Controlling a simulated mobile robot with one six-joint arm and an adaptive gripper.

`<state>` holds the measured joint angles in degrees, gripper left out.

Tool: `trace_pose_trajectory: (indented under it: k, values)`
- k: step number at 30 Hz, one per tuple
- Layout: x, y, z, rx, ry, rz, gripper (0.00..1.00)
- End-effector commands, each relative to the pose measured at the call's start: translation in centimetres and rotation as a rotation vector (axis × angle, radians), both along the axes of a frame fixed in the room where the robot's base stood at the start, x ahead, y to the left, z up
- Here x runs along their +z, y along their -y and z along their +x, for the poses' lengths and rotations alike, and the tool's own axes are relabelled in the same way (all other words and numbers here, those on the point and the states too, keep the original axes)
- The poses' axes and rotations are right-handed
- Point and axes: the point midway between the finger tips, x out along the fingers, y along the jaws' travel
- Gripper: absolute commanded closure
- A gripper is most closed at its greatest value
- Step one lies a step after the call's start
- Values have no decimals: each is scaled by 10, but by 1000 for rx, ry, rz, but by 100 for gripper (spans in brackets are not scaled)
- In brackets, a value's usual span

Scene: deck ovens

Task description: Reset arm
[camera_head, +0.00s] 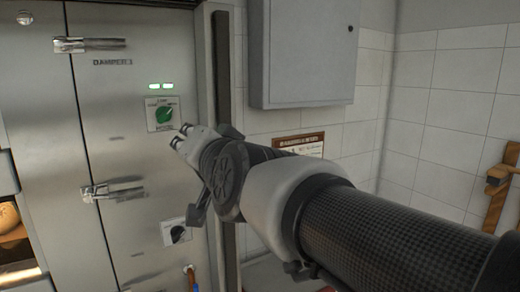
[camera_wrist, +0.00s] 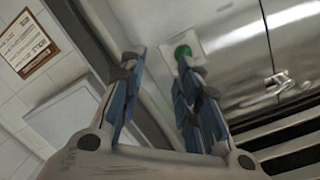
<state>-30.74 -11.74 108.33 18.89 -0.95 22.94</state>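My gripper (camera_head: 182,135) reaches in from the right in the head view and points left at the steel oven front (camera_head: 60,120). In the wrist view my gripper (camera_wrist: 160,68) has its two blue-padded fingers apart, with nothing between them. A green round knob (camera_head: 164,114) on a pale plate sits just up and left of the fingertips in the head view. The green knob (camera_wrist: 183,51) also shows beyond the right finger in the wrist view. Whether the fingertips touch the panel cannot be told.
Two green lights (camera_head: 161,86) glow above the knob. A dark knob (camera_head: 177,234) sits lower down. Metal latches (camera_head: 90,45) stick out from the oven. A grey wall box (camera_head: 302,50) and a notice (camera_head: 299,144) are on the tiled wall. A wooden rack (camera_head: 499,185) stands right.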

Motion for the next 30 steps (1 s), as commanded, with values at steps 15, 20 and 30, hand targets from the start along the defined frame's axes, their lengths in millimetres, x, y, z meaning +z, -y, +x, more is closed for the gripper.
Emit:
trace_pose_trajectory:
  k: [15,20,30]
  values:
    - [-297,212,-147,-60,-512,-666,69]
    - [-362,253,-208,-45,-680,-784,69]
    - [-403,277,-256,-20,-813,-855,69]
